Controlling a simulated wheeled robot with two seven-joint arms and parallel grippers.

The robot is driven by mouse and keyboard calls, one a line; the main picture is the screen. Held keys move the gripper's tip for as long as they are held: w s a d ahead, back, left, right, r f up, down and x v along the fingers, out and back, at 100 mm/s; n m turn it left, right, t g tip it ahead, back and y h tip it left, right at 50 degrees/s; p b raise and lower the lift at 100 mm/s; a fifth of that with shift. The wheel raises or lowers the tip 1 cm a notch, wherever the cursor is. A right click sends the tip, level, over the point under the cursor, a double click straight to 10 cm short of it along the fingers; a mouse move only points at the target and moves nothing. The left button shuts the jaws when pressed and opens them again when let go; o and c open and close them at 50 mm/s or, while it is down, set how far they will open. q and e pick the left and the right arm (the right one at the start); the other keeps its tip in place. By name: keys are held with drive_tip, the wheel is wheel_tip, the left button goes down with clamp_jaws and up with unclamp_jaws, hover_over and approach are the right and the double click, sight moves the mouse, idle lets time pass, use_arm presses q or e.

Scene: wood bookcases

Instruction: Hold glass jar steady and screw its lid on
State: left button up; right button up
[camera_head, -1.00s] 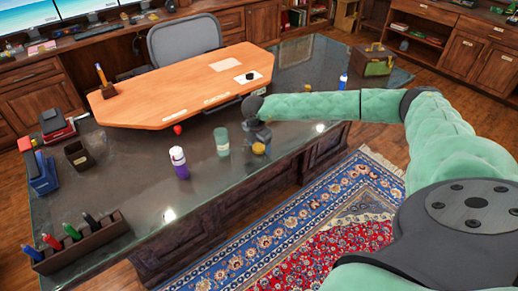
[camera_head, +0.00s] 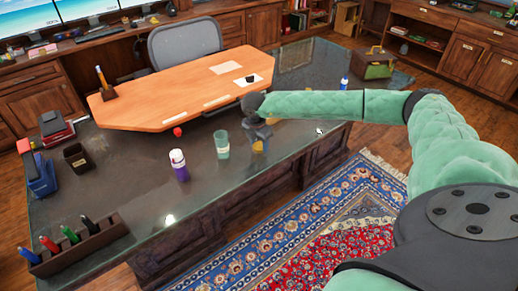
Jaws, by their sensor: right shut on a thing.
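A pale green, see-through glass jar (camera_head: 222,145) stands upright on the dark glass desk top, with no lid visible on it. My right gripper (camera_head: 259,142) points down just to the right of the jar, near the desk's front edge. It is shut on a small yellow thing, which looks like the lid (camera_head: 259,147), partly hidden by the fingers. The gripper and the jar look apart, with a small gap between them. My left gripper is not in view.
A purple bottle with a white top (camera_head: 179,165) stands left of the jar. A small red object (camera_head: 177,132) lies behind it. A pen rack (camera_head: 85,245) is at the front left. A raised wooden desk section (camera_head: 185,88) lies behind. The desk top (camera_head: 130,180) has free room.

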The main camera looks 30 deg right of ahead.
drive_tip(key=shift+s+d+r+b, duration=0.2)
drive_tip(key=shift+d+r+b, duration=0.1)
drive_tip(key=shift+r, duration=0.25)
drive_tip(key=shift+s+d+r+b, duration=0.15)
drive_tip(key=shift+r+b, duration=0.15)
drive_tip(key=shift+r, duration=0.2)
use_arm(q)
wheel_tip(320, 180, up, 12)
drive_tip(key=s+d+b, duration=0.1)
drive_tip(key=b, duration=0.2)
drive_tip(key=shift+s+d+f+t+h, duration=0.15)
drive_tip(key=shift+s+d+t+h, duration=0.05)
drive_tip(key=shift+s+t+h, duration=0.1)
use_arm(e)
drive_tip(key=s+d+r, duration=0.6)
drive_tip(key=s+d, duration=0.1)
drive_tip(key=shift+s+d+r, duration=0.15)
drive_tip(key=shift+s+r, duration=0.15)
drive_tip(key=shift+r, duration=0.1)
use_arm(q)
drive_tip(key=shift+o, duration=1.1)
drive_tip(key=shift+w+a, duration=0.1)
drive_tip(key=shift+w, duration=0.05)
